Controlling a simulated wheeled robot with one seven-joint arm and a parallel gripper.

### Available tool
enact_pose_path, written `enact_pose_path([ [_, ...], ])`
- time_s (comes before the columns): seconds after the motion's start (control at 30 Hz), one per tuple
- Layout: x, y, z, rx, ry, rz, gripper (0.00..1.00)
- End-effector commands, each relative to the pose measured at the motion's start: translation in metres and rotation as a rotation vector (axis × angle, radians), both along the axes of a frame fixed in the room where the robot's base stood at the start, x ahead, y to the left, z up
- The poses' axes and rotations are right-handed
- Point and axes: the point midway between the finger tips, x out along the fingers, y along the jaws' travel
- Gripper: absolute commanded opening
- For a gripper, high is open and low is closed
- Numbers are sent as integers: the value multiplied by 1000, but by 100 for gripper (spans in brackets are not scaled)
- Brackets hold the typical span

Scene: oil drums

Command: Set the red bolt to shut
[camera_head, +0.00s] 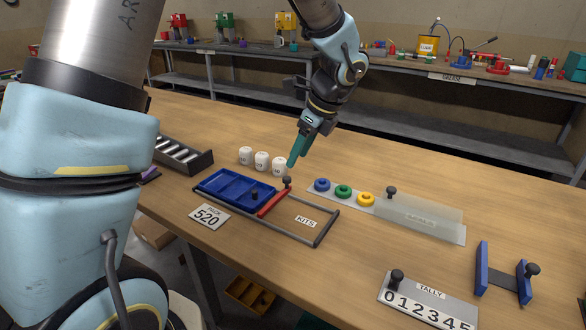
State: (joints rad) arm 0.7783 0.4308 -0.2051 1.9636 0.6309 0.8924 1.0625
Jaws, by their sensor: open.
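The red bolt (271,205) is a red bar lying across a dark-railed frame on the table, between a blue tray and a bare bay labelled KITS. A dark round knob (287,181) stands at its far end. My gripper (293,163) has teal fingers and points down from above, its tips just above and behind the knob in the picture. It looks empty; I cannot tell whether the tips touch the knob. The gap between the fingers is hard to see from here.
The blue tray (222,181) lies left of the bolt. White cups (262,161) stand behind it. Right are blue, green and yellow rings (343,191) on a plate with a clear cover (420,214). A TALLY board (428,303) and a blue stand (502,273) are nearer right.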

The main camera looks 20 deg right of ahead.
Motion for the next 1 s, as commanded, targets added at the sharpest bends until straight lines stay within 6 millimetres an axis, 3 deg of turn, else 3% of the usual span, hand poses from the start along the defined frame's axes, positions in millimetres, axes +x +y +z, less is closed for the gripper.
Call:
enact_pose_path([
  [0.1,-6,-5,17,-2,-2,-1,58],
  [0.3,-11,-8,31,0,0,-1,58],
  [0.77,-11,-8,32,0,1,1,58],
  [0.87,-7,5,30,-20,3,66,58],
  [0.97,1,43,24,-87,5,276,58],
  [1.0,3,66,21,-128,3,410,58],
])
